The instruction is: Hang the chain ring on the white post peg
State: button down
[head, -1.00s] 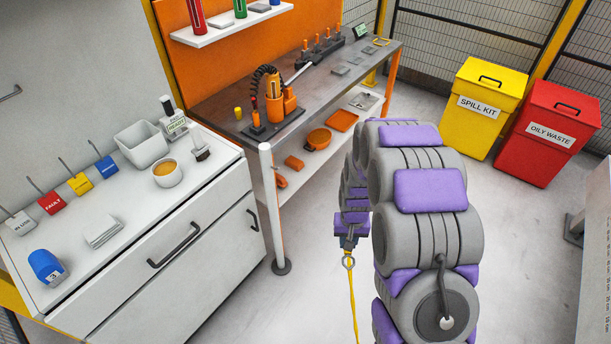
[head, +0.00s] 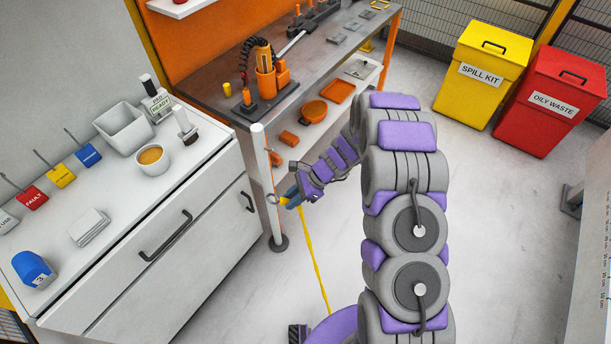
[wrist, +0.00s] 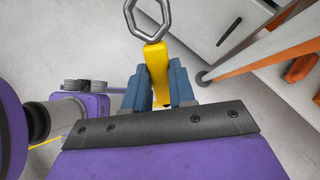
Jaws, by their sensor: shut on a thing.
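The chain ring (head: 272,199) is a grey metal link on the end of a yellow piece. The white post (head: 262,165) stands upright on a dark round base. In the head view the ring overlaps the post's lower half; I cannot tell whether they touch. I cannot clearly make out the peg.
A white drawer cabinet (head: 185,245) stands left of the post. The workbench (head: 330,55) with its orange leg is behind. Open floor (head: 490,240) lies to the right.

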jog(key=w+d+f+m+t+y, duration=0.2)
jog(key=w+d+m+t, duration=0.3)
jog(key=w+m+t, duration=0.5)
jog(key=a+r+b+x, duration=0.1)
jog(key=b+x, duration=0.4)
jog(key=x, duration=0.5)
jog(key=shift+s+r+b, duration=0.2)
jog(key=shift+r+b, duration=0.1)
jog(key=shift+r, duration=0.05)
dwell(0.8)
jog(key=shift+a+f, duration=0.1)
jog(key=shift+f, duration=0.05)
dwell(0.5)
jog(key=c, duration=0.8)
grip_release()
jog(key=shift+c, duration=0.2)
jog(key=p+v, duration=0.4)
jog(key=v, duration=1.3)
jog(key=shift+d, duration=0.25)
jog(key=shift+a, duration=0.1)
